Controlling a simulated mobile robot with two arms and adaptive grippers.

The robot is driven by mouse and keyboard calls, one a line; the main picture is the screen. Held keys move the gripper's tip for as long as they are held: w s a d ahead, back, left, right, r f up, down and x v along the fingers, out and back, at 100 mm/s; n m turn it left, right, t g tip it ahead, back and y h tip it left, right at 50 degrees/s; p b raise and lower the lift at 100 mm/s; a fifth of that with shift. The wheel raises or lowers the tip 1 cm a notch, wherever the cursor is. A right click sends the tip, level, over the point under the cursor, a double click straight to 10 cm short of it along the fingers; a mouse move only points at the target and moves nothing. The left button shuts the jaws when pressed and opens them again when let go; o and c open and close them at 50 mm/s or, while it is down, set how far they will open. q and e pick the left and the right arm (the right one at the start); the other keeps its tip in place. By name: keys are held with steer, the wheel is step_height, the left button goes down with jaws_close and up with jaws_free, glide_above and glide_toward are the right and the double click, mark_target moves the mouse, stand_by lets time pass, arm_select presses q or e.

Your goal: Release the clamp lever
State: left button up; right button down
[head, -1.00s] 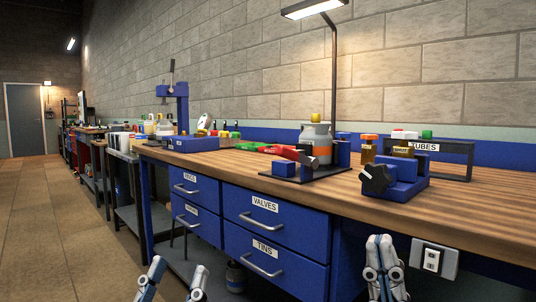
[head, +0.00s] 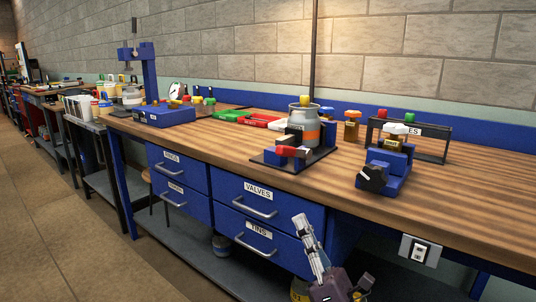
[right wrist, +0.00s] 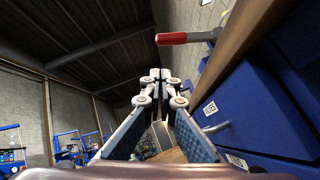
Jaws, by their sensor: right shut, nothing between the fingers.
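The toggle clamp has a red-tipped lever (head: 290,151) and stands on a black base plate (head: 270,158) at the bench's front edge. The lever lies low, pointing left and toward the front. A grey canister with an orange band (head: 304,128) and yellow cap stands on the same plate, behind the lever. In the right wrist view the red lever handle (right wrist: 185,38) shows above and right of the fingertips, apart from them. My right gripper (head: 300,219) is shut and empty, in front of the drawers and below the bench top. My left gripper is out of view.
A blue fixture with a black knob (head: 372,178) stands right of the clamp, before a black rack (head: 440,143). Drawers with handles (head: 255,208) sit below. The front right bench top is clear.

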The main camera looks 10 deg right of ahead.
mark_target(293, 152)
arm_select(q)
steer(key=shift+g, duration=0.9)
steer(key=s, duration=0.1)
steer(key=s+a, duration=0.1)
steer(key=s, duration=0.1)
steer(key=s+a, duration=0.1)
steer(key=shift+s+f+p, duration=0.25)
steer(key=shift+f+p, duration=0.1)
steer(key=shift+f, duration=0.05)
arm_select(e)
steer(key=shift+w+f+n+h, duration=0.5)
steer(key=shift+w+n, duration=0.1)
steer(key=shift+w, duration=0.2)
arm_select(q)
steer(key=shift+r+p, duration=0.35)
arm_select(e)
steer(key=s+d+r+x, duration=0.1)
steer(key=x, duration=1.1)
steer(key=shift+w+d+r, duration=0.25)
steer(key=shift+d+r, duration=0.05)
steer(key=shift+r, duration=0.35)
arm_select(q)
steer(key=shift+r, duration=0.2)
arm_select(e)
steer(key=shift+r, duration=0.15)
